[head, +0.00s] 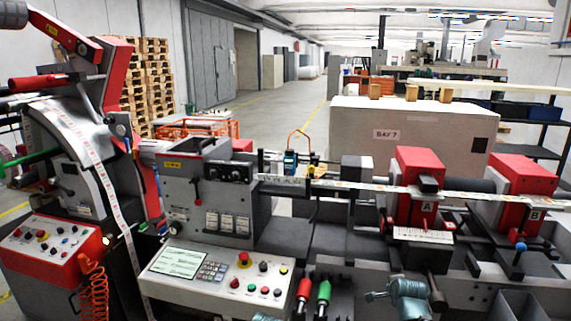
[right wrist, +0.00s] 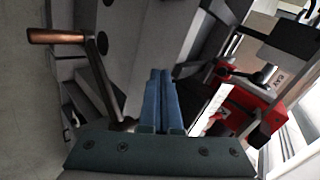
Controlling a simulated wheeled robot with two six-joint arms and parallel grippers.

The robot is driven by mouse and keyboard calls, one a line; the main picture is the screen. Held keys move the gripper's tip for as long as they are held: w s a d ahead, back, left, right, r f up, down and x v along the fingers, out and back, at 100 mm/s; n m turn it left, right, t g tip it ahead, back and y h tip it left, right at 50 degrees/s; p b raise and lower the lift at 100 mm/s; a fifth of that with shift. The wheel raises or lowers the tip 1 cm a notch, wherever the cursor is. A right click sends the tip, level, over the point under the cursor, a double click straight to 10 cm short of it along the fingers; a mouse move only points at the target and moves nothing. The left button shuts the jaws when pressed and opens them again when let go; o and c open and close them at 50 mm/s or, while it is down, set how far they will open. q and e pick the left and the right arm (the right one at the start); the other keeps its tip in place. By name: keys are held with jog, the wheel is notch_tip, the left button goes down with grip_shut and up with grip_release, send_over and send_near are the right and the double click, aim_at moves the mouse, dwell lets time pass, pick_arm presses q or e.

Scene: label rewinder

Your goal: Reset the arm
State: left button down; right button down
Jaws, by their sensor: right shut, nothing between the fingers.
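My right gripper shows in the right wrist view (right wrist: 160,72), its two blue fingers lying together with nothing between them. Grey machine panels lie beyond the fingertips; I cannot tell whether they touch. A crank-like lever with a brown handle (right wrist: 57,36) is left of the fingers, apart from them. The label rewinder (head: 215,195) fills the front of the head view. A red arm (head: 50,28) rises at its upper left, and a red-handled lever (head: 38,83) sits below that. Which arm is meant is not clear.
Red units A (head: 418,170) and B (head: 522,178) stand at the right with a label strip (head: 350,187) running before them. A control panel (head: 215,280) and a red control box (head: 50,255) are in front. A Bay 7 crate (head: 420,125) stands behind. Open floor lies beyond.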

jog(key=s+a+f+n+g+y, duration=0.1)
jog(key=s+a+f+n+g, duration=0.15)
jog(key=a, duration=0.35)
jog(key=s+a+f+n+g+y, duration=0.1)
jog(key=s+a+n, duration=0.3)
jog(key=a, duration=0.2)
jog(key=s+a+f+n+g, duration=0.2)
jog(key=s+a+n+g, duration=0.1)
jog(key=s+a+n, duration=0.4)
jog(key=s+a+f+n+g+h, duration=0.1)
jog(key=s+a+n+g, duration=0.2)
jog(key=s+a+n, duration=0.4)
jog(key=s+n, duration=0.1)
jog(key=s, duration=0.4)
jog(key=shift+s+a+f, duration=0.15)
jog(key=shift+s+f, duration=0.25)
